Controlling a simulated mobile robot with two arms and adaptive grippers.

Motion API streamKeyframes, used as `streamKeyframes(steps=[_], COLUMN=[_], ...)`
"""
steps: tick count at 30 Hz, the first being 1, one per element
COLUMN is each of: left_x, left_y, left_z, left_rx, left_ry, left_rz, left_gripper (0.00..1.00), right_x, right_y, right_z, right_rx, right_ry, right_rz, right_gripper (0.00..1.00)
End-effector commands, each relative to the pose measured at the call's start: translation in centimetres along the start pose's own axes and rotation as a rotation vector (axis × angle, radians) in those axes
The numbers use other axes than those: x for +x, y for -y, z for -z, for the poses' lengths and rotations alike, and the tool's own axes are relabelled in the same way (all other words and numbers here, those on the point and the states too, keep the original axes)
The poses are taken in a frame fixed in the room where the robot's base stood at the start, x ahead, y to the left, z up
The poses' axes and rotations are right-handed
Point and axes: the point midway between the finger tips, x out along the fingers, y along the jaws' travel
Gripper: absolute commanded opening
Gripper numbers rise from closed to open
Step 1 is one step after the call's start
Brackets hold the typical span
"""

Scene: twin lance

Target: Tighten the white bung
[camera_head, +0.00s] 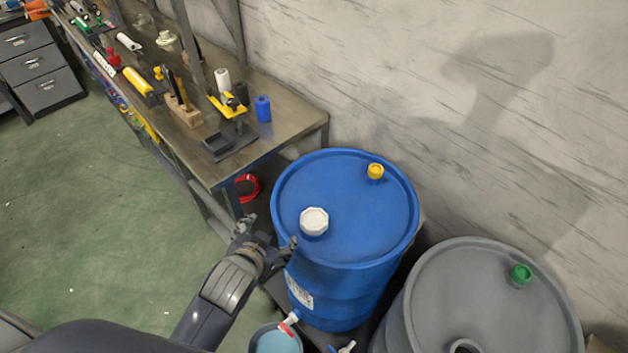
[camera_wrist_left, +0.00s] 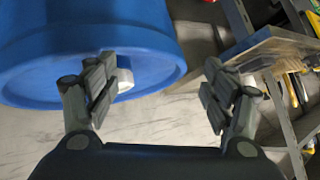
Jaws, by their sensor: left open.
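The white bung (camera_head: 314,221) is a faceted cap on the top of the blue drum (camera_head: 345,245), towards its front left. In the left wrist view the white bung (camera_wrist_left: 125,82) shows partly behind one finger, with the blue drum (camera_wrist_left: 150,14) around it. My left gripper (camera_head: 268,232) is open and empty, in front and left of the drum's rim. In the head view its fingers are apart from the bung. The left wrist view shows the two fingers of the left gripper (camera_wrist_left: 160,85) spread wide with nothing between them. My right gripper is not in view.
A yellow bung (camera_head: 375,171) sits at the back of the blue drum. A grey drum (camera_head: 430,285) with a green bung (camera_head: 521,273) stands at the right. A workbench (camera_head: 285,115) with tools is behind left. A bucket (camera_head: 276,341) stands below the drum's tap.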

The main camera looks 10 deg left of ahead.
Motion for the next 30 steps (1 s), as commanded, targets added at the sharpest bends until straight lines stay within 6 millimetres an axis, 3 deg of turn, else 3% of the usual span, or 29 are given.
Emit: streamKeyframes(steps=[1,5,9,15,18,21,24,26,30], left_x=[0.0,0.1,-1.5,-6.9,-10.1,-13.1,-15.3,-16.2,-16.6], left_y=[0.4,0.8,0.1,-4.3,-7.7,-11.7,-15.8,-18.2,-22.8], left_z=[2.7,9.5,17.9,28.4,31.8,33.5,33.6,33.1,30.0], left_rx=[0.024,0.109,0.240,0.500,0.659,0.836,1.035,1.165,1.497], left_ry=[-0.074,-0.291,-0.574,-1.009,-1.213,-1.404,-1.572,-1.662,-1.818], left_rz=[0.022,0.080,0.137,0.176,0.173,0.149,0.106,0.071,-0.045], left_gripper=[0.75,0.75,0.75,0.75,0.75,0.75,0.75,0.75,0.75], right_x=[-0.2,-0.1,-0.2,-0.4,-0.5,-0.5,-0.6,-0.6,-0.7], right_y=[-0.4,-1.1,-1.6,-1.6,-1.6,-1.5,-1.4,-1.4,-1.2], right_z=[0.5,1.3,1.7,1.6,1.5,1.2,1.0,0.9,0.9], right_rx=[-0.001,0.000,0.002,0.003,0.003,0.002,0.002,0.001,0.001], right_ry=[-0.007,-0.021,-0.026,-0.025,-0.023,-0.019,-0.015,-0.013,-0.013], right_rz=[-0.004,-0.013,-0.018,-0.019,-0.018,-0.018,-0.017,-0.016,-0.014], right_gripper=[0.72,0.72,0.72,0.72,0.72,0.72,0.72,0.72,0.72])
